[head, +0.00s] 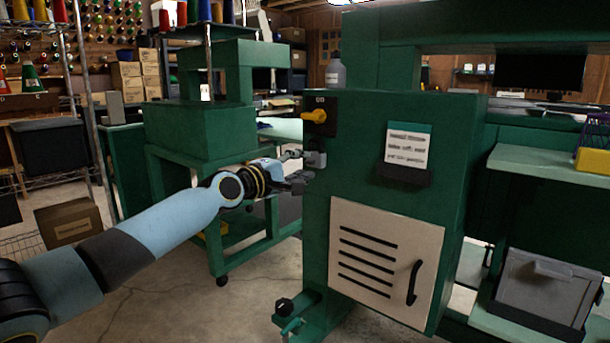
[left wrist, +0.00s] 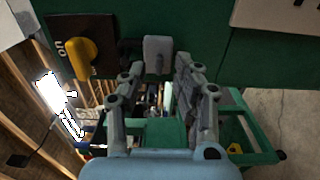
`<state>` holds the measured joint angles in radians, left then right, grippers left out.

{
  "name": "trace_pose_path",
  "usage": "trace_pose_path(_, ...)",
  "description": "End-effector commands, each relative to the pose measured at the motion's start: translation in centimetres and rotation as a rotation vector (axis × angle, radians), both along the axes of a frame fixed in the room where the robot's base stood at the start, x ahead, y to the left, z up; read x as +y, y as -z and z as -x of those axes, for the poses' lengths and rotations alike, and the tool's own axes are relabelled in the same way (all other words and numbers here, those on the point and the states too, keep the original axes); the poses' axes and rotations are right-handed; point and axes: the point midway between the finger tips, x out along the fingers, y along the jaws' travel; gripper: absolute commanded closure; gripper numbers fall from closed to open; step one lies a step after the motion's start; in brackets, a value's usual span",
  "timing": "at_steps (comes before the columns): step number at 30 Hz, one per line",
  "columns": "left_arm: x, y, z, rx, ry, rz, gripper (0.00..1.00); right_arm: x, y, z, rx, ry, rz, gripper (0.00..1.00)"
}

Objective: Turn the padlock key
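The padlock (head: 315,159) is a small grey block on the left edge of the green machine cabinet, below a yellow rotary switch (head: 314,116) on a black plate. In the left wrist view the padlock (left wrist: 158,49) is at the top centre, with the yellow switch (left wrist: 83,60) to its left. My left gripper (head: 298,168) is close to the padlock in the head view. In the left wrist view my left gripper (left wrist: 156,70) has its two fingers apart, with the padlock between and just beyond the tips. I cannot clearly make out the key. My right gripper is out of view.
The green cabinet (head: 460,150) has a notice holder (head: 405,150) and a cream vented door (head: 385,255) with a black handle. A second green machine (head: 200,130) stands behind my left arm. A grey bin (head: 545,285) is at the right. Concrete floor lies open below.

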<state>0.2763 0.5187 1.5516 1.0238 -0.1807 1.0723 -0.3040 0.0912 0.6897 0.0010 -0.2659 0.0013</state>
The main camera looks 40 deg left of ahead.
Motion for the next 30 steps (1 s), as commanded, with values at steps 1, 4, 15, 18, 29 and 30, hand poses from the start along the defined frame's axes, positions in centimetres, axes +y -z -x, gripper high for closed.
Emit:
trace_pose_path(1, -0.05, 0.25, -0.63, 0.001, 0.0, 0.001, 0.69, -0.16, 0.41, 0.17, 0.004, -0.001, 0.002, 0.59)
trace_pose_path(4, -0.1, 0.1, -1.32, 0.0, 0.0, 0.0, 0.69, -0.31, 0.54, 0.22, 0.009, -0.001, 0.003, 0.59)
trace_pose_path(15, -0.14, -0.04, -1.55, 0.001, 0.001, -0.001, 0.77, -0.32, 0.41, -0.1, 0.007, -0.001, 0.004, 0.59)
trace_pose_path(18, -0.14, -0.03, -1.54, 0.001, 0.0, -0.001, 0.9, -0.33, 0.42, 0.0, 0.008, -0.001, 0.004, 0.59)
trace_pose_path(29, -0.13, 0.0, -1.53, 0.002, 0.001, -0.003, 1.0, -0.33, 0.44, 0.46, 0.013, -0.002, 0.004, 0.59)
trace_pose_path(30, -0.13, 0.01, -1.52, 0.002, 0.001, -0.006, 1.0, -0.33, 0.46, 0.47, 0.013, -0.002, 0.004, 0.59)
